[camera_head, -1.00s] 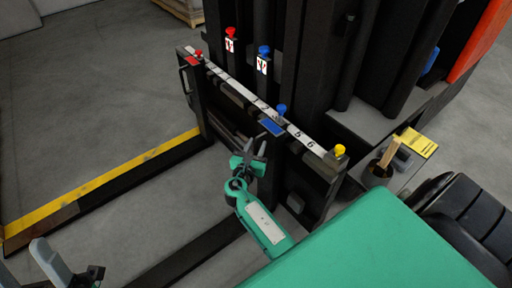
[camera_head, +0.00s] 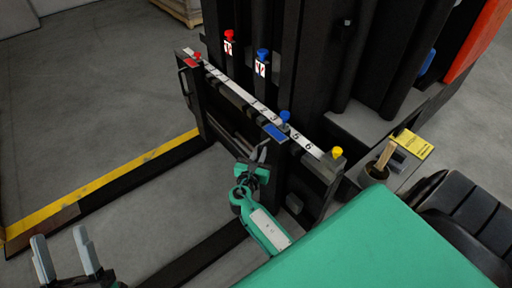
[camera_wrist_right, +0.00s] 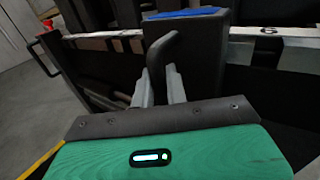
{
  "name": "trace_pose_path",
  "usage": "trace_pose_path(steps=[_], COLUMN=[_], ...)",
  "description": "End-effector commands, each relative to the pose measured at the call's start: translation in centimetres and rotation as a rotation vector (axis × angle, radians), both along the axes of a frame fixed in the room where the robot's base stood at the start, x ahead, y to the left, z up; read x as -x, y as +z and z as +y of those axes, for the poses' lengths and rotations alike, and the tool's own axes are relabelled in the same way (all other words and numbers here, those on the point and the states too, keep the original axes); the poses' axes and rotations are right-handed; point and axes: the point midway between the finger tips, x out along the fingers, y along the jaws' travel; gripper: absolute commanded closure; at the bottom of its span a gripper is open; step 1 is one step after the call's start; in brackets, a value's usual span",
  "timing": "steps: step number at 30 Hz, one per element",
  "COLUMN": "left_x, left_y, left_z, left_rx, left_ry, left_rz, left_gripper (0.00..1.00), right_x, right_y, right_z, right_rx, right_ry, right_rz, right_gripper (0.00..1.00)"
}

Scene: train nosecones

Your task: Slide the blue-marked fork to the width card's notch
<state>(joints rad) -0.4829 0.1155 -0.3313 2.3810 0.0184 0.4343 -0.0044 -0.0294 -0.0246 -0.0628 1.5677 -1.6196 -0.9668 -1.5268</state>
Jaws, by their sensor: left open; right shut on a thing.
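The blue-marked fork's carrier has a blue plate (camera_head: 275,131) and hangs on the front rail, right of its middle. The blue plate also shows in the wrist view (camera_wrist_right: 185,13). My right gripper (camera_head: 258,155) is just below it. In the wrist view this gripper (camera_wrist_right: 160,82) is shut on the fork's dark bent handle (camera_wrist_right: 158,52). A yellow card (camera_head: 411,144) lies at the right; its print is too small to read and I cannot make out a notch. My left gripper (camera_head: 62,246) is open and empty at the lower left.
A white numbered scale (camera_head: 240,92) runs along the rail. The red-marked plate (camera_head: 192,60) is at its far left end, a yellow knob (camera_head: 337,152) at its right end. A cup (camera_head: 374,173) stands near the card. Floor is clear at left.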

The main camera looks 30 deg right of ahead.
Motion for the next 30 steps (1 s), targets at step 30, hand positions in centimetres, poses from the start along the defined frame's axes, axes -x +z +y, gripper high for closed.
trace_pose_path(steps=[30], left_x=[3.0], left_y=[-18.2], left_z=[-4.7], left_rx=[-0.266], left_ry=[-0.169], left_rz=[1.021], left_gripper=[0.47], right_x=[9.2], right_y=[-0.2], right_z=[-0.7], right_rx=[-0.002], right_ry=[-0.001], right_rz=[0.008], right_gripper=[1.00])
